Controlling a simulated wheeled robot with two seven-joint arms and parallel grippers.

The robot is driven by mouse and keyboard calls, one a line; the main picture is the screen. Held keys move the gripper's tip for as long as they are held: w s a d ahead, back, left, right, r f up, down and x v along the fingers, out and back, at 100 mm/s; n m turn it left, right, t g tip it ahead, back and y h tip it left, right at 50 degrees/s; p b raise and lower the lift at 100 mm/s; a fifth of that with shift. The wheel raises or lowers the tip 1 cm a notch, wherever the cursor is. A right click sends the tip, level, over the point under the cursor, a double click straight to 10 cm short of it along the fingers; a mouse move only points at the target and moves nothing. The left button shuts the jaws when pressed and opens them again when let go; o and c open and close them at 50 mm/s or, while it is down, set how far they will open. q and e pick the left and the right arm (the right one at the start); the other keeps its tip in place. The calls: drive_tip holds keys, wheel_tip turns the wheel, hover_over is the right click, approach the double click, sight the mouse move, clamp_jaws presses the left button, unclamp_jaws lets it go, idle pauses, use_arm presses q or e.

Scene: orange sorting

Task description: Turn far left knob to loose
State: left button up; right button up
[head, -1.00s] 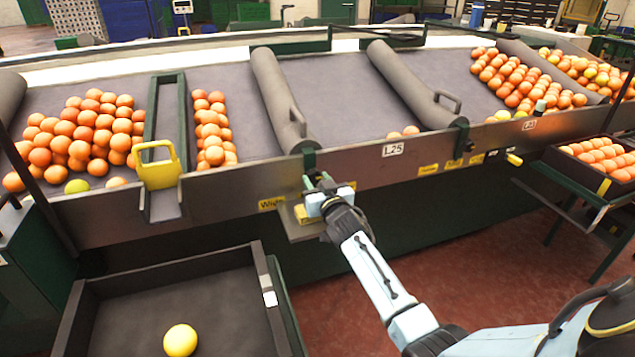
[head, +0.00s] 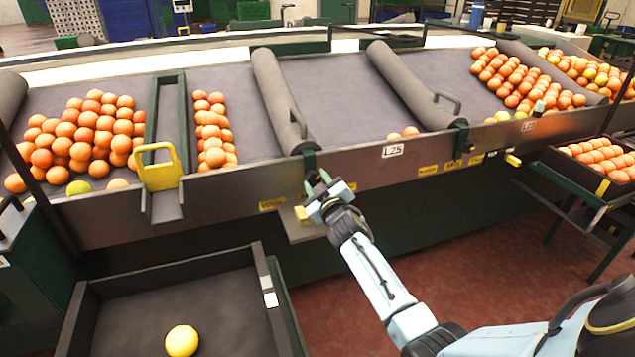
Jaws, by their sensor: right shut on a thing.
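My right gripper (head: 318,181) is at the front panel of the sorting table, below the lower end of the left grey roller divider. The fingers are turned at a slant. A yellow "Wide" label (head: 272,204) is on the panel just left of the gripper. The knob's pointer direction cannot be seen. My left gripper is not in view.
Oranges (head: 80,140) lie in lanes on the table (head: 340,95). A yellow-handled gate (head: 159,168) stands to the left. A dark bin (head: 120,310) below holds one yellow fruit (head: 181,341). A crate of oranges (head: 570,165) is at right. Red floor (head: 500,255) is clear.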

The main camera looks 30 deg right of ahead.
drive_tip(key=n, duration=0.4)
drive_tip(key=shift+n, duration=0.3)
drive_tip(key=n, duration=0.3)
drive_tip(key=shift+n, duration=1.6)
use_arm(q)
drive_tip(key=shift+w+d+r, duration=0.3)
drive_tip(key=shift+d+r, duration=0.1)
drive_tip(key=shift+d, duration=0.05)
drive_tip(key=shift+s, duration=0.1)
use_arm(e)
drive_tip(key=shift+n, duration=0.3)
drive_tip(key=o, duration=1)
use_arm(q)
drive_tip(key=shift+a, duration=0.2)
use_arm(e)
drive_tip(key=shift+s, duration=0.1)
